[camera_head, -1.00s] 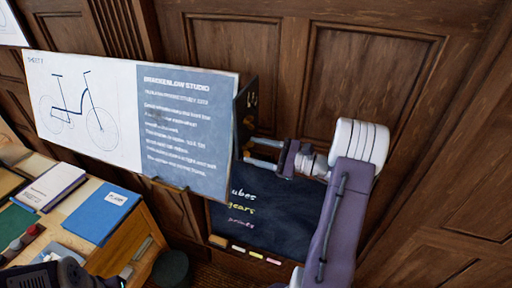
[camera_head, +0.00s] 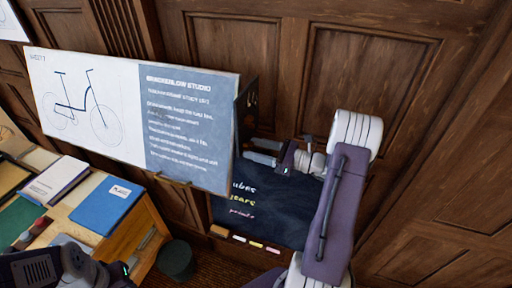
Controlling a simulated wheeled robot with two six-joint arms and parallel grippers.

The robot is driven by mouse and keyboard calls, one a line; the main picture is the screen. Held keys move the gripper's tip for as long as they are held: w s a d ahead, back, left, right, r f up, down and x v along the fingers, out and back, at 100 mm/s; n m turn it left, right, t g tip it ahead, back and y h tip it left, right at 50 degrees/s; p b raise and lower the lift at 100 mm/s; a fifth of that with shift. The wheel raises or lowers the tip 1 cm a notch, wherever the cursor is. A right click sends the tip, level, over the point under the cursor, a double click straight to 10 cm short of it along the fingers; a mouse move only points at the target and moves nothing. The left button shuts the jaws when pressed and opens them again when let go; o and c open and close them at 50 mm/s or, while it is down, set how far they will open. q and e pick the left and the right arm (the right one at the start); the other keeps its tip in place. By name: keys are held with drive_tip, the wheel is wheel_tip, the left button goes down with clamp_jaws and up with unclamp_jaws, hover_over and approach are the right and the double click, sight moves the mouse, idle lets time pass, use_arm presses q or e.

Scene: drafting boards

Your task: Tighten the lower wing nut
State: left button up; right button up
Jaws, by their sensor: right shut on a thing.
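The drafting board (camera_head: 185,130) carries a bicycle drawing on its left and a blue text panel on its right. A dark bracket (camera_head: 247,108) stands at its right edge, with a small brassy detail high on it. My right gripper (camera_head: 246,150) reaches in from the right at the bracket's lower end, its two pale fingers pointing left. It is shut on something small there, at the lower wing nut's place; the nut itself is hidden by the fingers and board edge. My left gripper (camera_head: 122,272) shows only partly at the bottom left; its fingers are not clear.
A chalkboard (camera_head: 285,205) with coloured words hangs below my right gripper, with chalk pieces on its ledge. A wooden desk (camera_head: 130,235) at left holds a blue folder (camera_head: 107,204) and books. A dark bin (camera_head: 177,260) stands beside it. Panelled wall lies behind.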

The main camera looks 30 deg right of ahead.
idle(0.4)
drive_tip(key=o, duration=1.4)
drive_tip(key=shift+c, duration=0.2)
drive_tip(key=shift+d, duration=0.1)
drive_tip(key=b+v, duration=0.4)
drive_tip(key=v, duration=0.5)
drive_tip(key=shift+b, duration=0.4)
